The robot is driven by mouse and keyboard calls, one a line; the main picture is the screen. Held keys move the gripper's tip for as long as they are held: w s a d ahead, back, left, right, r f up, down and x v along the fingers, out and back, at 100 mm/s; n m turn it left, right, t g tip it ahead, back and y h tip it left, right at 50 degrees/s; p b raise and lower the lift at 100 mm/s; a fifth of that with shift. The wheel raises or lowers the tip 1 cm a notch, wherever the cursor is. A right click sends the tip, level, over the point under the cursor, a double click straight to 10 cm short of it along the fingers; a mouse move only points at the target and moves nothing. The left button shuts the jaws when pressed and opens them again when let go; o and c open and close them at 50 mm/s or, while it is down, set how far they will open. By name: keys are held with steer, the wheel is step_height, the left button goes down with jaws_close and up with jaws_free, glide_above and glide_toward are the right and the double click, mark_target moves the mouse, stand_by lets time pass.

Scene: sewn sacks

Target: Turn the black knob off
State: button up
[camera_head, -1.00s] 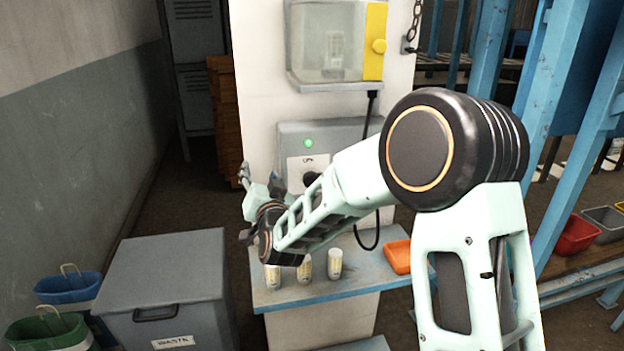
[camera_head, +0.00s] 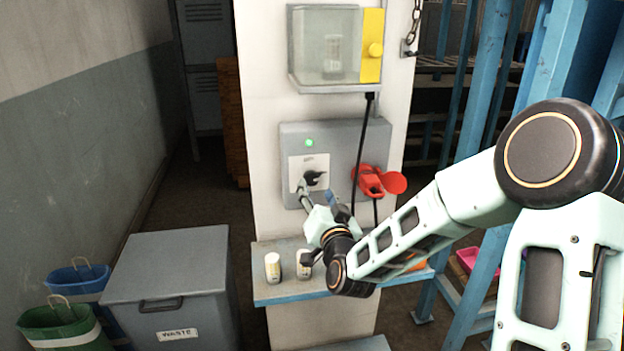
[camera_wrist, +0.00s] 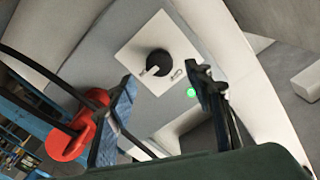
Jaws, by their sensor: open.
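The black knob (camera_head: 313,178) sits on a white plate on the grey wall box (camera_head: 342,140), below a lit green lamp (camera_head: 309,142). In the wrist view the black knob (camera_wrist: 159,63) shows face-on with a pale mark at its edge, on the white plate (camera_wrist: 190,50). My gripper (camera_head: 304,190) is just below the knob in the head view. In the wrist view its two fingers (camera_wrist: 165,92) are spread apart, with the knob beyond and between them. Nothing is between the fingers. I cannot tell whether a fingertip touches the knob.
A red plug (camera_head: 372,182) with a flap sits right of the knob, with a black cable (camera_head: 362,140) hanging near it. Small pale containers (camera_head: 273,267) stand on the shelf below. A clear box with a yellow strip (camera_head: 373,45) is above. A grey waste bin (camera_head: 168,270) stands left.

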mark_target(312, 180)
steer(key=p+x, duration=0.1)
steer(key=x, duration=0.6)
steer(key=shift+f, duration=0.1)
steer(key=shift+s, duration=0.1)
steer(key=c, duration=1.2)
steer(key=shift+o, duration=0.2)
